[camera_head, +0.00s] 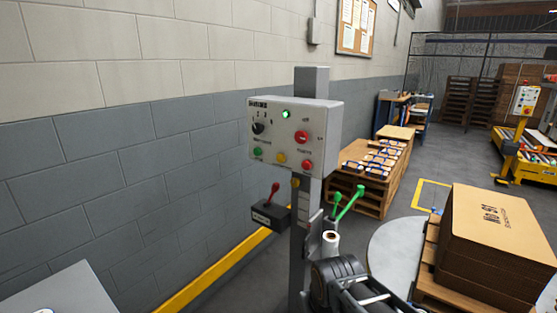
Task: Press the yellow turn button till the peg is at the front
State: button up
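The yellow button (280,158) is small and round, in the bottom row of a pale grey control box (293,132). It sits between a green button (257,151) and a red button (307,165). Nothing covers it. A dark jointed part with grey metal shows at the bottom centre, below the box and apart from it. It seems to be part of my arm, but I cannot make out fingertips or whether my gripper is open. A round grey turntable (388,240) lies right of the post, partly hidden. I cannot make out a peg.
The box hangs on a grey post (300,235). A red lever, green-knobbed levers and a white roll are below. Cartons (490,240) stand at right.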

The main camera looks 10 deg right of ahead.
grip_shut()
dwell(1.1)
